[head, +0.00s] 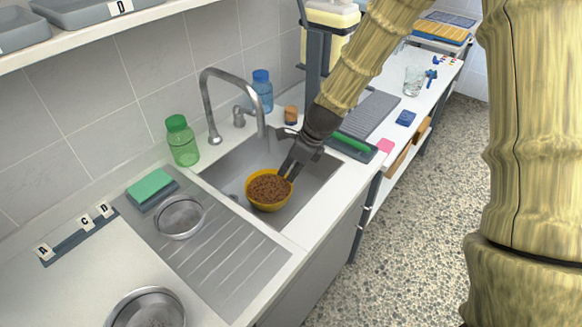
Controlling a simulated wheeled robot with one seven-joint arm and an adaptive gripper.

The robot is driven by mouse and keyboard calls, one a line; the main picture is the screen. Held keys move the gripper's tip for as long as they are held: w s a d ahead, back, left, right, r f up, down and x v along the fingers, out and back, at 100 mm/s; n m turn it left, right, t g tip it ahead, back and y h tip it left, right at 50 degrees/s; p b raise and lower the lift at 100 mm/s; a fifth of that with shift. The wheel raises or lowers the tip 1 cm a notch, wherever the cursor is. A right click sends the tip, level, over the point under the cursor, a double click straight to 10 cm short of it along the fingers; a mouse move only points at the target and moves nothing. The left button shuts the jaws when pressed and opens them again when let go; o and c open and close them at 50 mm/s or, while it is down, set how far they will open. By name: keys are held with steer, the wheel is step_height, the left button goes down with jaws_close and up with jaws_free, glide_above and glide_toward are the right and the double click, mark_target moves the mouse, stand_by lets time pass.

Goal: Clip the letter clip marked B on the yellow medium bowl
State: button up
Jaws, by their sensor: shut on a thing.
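The yellow bowl (269,204), filled with brown kibble, is at the sink basin in the head view, upright. My gripper (284,172) reaches down to the far right part of its rim, fingers close together. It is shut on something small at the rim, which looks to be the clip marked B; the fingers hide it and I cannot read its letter. The clip rack (66,244) on the left counter bears clips A (42,251), C (84,221) and D (104,210), with a gap between A and C.
The tap (207,105) arches over the sink (312,184). A green bottle (182,143) and a blue bottle (262,92) stand behind. Steel bowls (179,217) (147,308) and a green sponge (150,186) are left. The draining board's right part is clear.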

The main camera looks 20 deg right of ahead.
steer(key=shift+w+f+b, duration=0.2)
steer(key=shift+f+b, duration=0.1)
steer(key=shift+f, duration=0.4)
steer(key=shift+s+f+b, duration=0.35)
steer(key=shift+f+b, duration=0.3)
steer(key=shift+b, duration=0.3)
steer(key=shift+w+f, duration=0.15)
steer(key=shift+f, duration=0.45)
steer(key=shift+f+b, duration=0.45)
steer(key=shift+f, duration=0.25)
steer(key=shift+f+p, duration=0.1)
steer(key=shift+p, duration=0.5)
steer(key=shift+f+p, duration=0.45)
steer(key=shift+f, duration=0.45)
stand_by(2.2)
steer(key=o, duration=0.8)
steer(key=shift+o, duration=0.4)
